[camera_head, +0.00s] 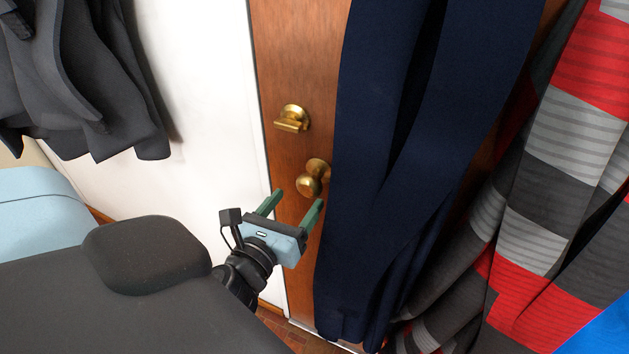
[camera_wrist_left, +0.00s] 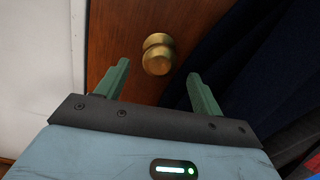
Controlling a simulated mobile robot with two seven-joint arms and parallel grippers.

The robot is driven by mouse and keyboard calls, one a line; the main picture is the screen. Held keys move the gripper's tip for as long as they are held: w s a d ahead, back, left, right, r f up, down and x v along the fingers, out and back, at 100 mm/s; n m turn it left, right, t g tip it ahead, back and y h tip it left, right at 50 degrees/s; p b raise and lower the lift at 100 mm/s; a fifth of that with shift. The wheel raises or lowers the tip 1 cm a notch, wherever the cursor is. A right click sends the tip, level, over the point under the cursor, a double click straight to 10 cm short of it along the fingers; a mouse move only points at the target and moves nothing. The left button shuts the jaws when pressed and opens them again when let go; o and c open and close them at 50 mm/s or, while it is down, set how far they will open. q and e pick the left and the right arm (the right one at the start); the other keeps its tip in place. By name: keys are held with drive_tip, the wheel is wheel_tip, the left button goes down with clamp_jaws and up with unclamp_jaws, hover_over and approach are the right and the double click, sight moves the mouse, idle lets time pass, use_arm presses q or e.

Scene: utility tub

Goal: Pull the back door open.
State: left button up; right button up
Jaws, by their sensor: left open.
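The back door (camera_head: 295,70) is brown wood and looks shut against the white wall and trim. It carries a brass knob (camera_head: 313,178) and, above it, a brass lock plate with a turn piece (camera_head: 292,118). My left gripper (camera_head: 294,201) is open and empty, its two green fingers pointing at the door just below the knob. In the left wrist view the knob (camera_wrist_left: 158,54) shows ahead of the gap between the fingertips (camera_wrist_left: 160,72), apart from both fingers. My right gripper is not in view.
Dark navy trousers (camera_head: 410,150) hang over the door's right part, close beside the knob. A striped red and grey garment (camera_head: 560,200) hangs farther right. Dark clothes (camera_head: 85,80) hang on the white wall (camera_head: 205,120) at left. A light blue object (camera_head: 38,212) stands at the left edge.

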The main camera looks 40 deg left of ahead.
sight(305, 189)
use_arm(q)
drive_tip(key=shift+p+x, duration=0.4)
drive_tip(key=shift+x, duration=3.5)
drive_tip(key=shift+s, duration=0.1)
drive_tip(key=c, duration=1.4)
